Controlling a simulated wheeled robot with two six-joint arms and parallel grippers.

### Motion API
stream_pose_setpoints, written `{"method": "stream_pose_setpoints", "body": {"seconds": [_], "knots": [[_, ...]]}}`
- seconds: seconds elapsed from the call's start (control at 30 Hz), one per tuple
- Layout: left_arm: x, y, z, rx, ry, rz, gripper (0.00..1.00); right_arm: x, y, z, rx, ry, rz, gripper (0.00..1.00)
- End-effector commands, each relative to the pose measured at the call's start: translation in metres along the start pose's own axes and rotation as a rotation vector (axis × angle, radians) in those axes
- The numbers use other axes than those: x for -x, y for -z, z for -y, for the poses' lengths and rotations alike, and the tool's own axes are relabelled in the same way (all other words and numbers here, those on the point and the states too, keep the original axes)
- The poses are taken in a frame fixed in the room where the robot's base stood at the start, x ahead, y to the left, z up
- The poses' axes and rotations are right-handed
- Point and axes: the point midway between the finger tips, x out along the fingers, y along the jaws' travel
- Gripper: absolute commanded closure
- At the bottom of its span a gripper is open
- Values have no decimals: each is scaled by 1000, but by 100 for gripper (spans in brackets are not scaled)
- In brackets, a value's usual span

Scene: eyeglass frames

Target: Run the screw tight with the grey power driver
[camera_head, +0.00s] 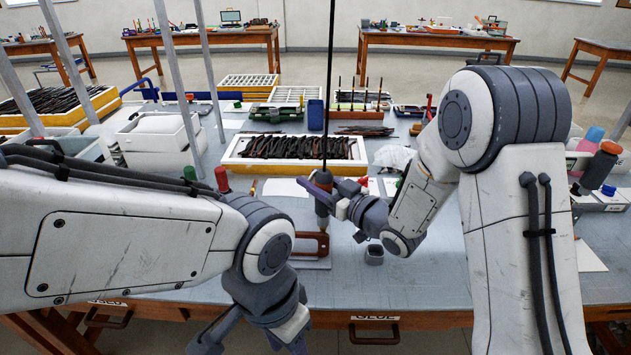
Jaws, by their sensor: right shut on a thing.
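The grey power driver (322,205) hangs upright at the lower end of a dark vertical rod, with an orange-red band around its body. My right gripper (325,193) is shut on the driver from the right. Below the driver's tip, a reddish-brown eyeglass frame (311,245) lies on a flat grey plate (312,264) on the table. The tip is close above or at the frame; I cannot tell if they touch. The screw is too small to see. My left gripper (255,338) is low at the table's front edge, partly cut off by the picture, its fingertips unclear.
A white-and-yellow tray (237,178) of dark frames stands behind the plate. A small grey cup (374,254) stands right of the plate. A white bin (160,140) stands at the left and a clear plastic bag (394,157) lies behind my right arm.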

Motion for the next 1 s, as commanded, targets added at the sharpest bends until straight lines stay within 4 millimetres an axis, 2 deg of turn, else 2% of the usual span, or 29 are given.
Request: {"method": "stream_pose_setpoints", "body": {"seconds": [0.03, 0.6, 1.0], "knots": [[5, 0, 0, 0, 0, 0, 54, 0, 8, 0, 2, 0, -4, 100], [30, 2, -2, 0, 0, 0, 54, 0, 43, 0, 4, 0, -8, 100], [32, 2, -2, 0, 0, 0, 54, 0, 46, 0, 3, 0, -7, 100]]}}
